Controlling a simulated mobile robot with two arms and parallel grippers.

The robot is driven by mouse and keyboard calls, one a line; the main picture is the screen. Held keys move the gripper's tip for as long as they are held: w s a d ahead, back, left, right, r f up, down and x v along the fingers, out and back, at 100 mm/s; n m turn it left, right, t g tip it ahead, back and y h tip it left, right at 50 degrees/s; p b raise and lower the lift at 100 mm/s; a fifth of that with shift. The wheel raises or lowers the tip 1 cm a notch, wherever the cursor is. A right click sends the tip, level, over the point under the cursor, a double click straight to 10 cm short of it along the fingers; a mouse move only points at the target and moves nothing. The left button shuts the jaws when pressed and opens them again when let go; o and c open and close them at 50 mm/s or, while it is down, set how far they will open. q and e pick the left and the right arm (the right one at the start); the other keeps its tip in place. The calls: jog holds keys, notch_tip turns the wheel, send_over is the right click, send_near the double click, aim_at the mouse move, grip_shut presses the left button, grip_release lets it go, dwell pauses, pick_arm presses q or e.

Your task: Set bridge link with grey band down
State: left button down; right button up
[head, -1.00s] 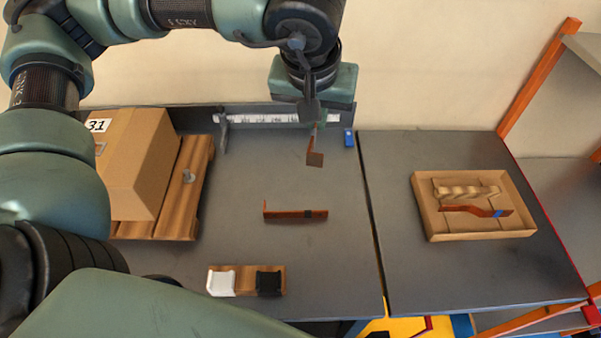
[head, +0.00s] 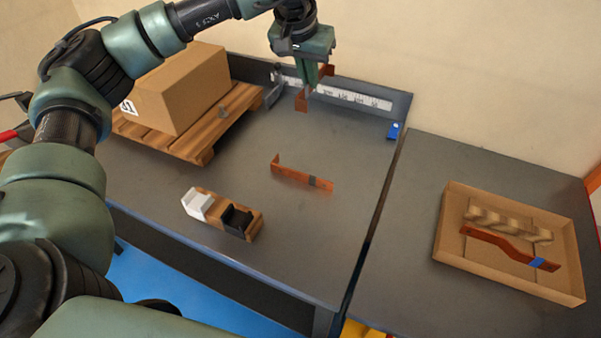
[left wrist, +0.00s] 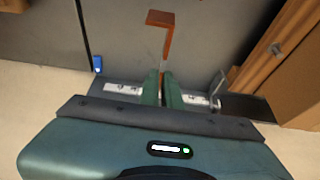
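My left gripper (head: 314,80) is above the back of the table, shut on another copper link (head: 301,101). That link hangs down with a flat bent end, and a second end shows behind the fingers. In the left wrist view the link (left wrist: 160,19) runs out from between the green fingers (left wrist: 163,78). My right gripper is out of view.
A wooden block (head: 225,213) carries a white and a black holder at the front. A carton (head: 180,88) sits on a pallet (head: 205,140) at left. A ruler (head: 350,97) and blue block (head: 394,131) are at the back. A cardboard tray (head: 450,240) holds a blue-banded link (head: 510,246).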

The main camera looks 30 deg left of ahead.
pick_arm(q)
notch_tip(320, 180, down, 20)
jog(key=shift+a+r+p, duration=0.1)
jog(key=shift+a+p, duration=0.05)
jog(key=shift+p, duration=0.4)
jog(key=c, duration=1.6)
grip_release()
